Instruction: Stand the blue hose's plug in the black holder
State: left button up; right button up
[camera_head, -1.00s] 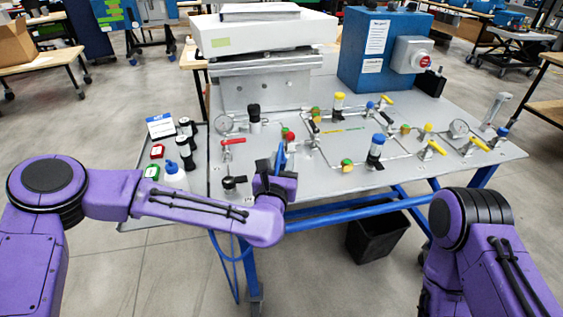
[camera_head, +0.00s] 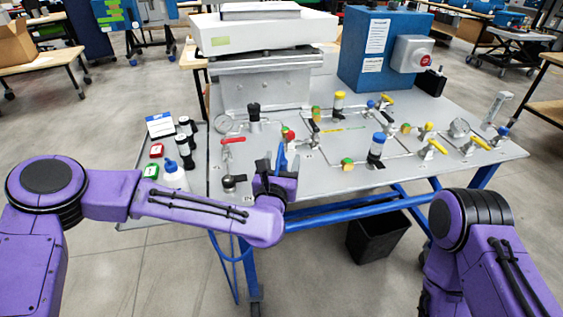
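My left gripper (camera_head: 279,166) is over the front edge of the grey bench, pointing away from me. Its dark fingers look spread, with a small upright blue piece (camera_head: 282,157) showing between them; I cannot tell if they touch it. This may be the hose's plug end, but it is too small to be sure. The blue hose (camera_head: 222,252) hangs in a loop below the bench edge, partly behind my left arm. A small dark fitting (camera_head: 231,184) stands just left of the gripper; I cannot tell if it is the black holder. My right gripper is out of view.
Valves and gauges with coloured handles cover the bench (camera_head: 310,185). A red-handled valve (camera_head: 232,141) and a black-capped cylinder (camera_head: 253,112) stand behind the gripper. A blue box (camera_head: 382,50) stands at the back.

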pick_arm(q)
jog(key=s+a+b, duration=0.1)
jog(key=s+b, duration=0.1)
jog(key=s, duration=0.8)
jog(key=shift+s+a, duration=0.15)
jog(key=shift+s, duration=0.1)
jog(key=shift+a, duration=0.1)
